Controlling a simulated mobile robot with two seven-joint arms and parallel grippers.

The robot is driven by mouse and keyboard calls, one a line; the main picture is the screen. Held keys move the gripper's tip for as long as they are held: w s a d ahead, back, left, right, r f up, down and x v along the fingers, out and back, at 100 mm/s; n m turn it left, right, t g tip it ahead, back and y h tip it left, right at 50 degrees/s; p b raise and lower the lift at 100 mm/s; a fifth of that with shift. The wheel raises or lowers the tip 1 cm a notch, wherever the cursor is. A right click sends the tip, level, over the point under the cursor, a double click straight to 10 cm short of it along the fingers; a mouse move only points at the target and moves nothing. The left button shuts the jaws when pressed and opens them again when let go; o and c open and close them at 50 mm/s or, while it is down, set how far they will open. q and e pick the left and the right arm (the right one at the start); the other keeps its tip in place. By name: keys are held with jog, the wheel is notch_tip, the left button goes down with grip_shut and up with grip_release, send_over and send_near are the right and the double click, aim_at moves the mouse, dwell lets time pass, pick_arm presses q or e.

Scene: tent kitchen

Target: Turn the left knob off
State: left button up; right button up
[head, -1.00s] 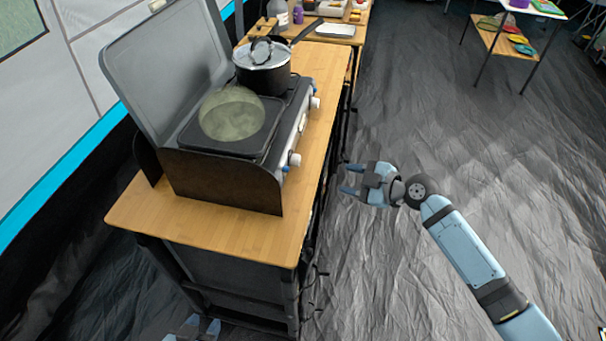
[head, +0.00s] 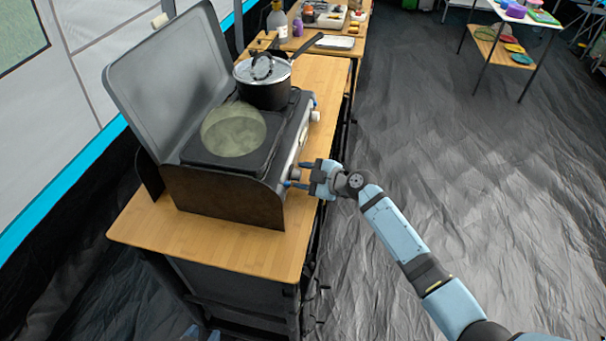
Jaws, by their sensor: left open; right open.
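The camping stove (head: 226,196) stands on a wooden-topped stand with its grey lid raised. Two white knobs with blue parts are on its right-facing front. The near one, the left knob when facing the stove front, is the near knob (head: 295,173). The far knob (head: 315,116) is beside the pot. My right gripper (head: 298,174) is open, its blue fingers on either side of the near knob; whether they touch it I cannot tell. My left gripper (head: 201,334) is mostly cut off at the bottom edge, low beside the stand, and open.
A black pot with a glass lid (head: 263,83) sits on the far burner, its handle pointing right. A translucent greenish dome (head: 233,130) covers the near burner. The wooden top (head: 215,240) is bare in front. Open floor (head: 450,200) lies to the right.

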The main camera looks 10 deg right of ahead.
jog(key=shift+w+a, duration=0.1)
jog(key=shift+a, duration=0.05)
jog(key=shift+c, duration=0.4)
jog(key=c, duration=0.6)
jog(key=shift+o, duration=0.2)
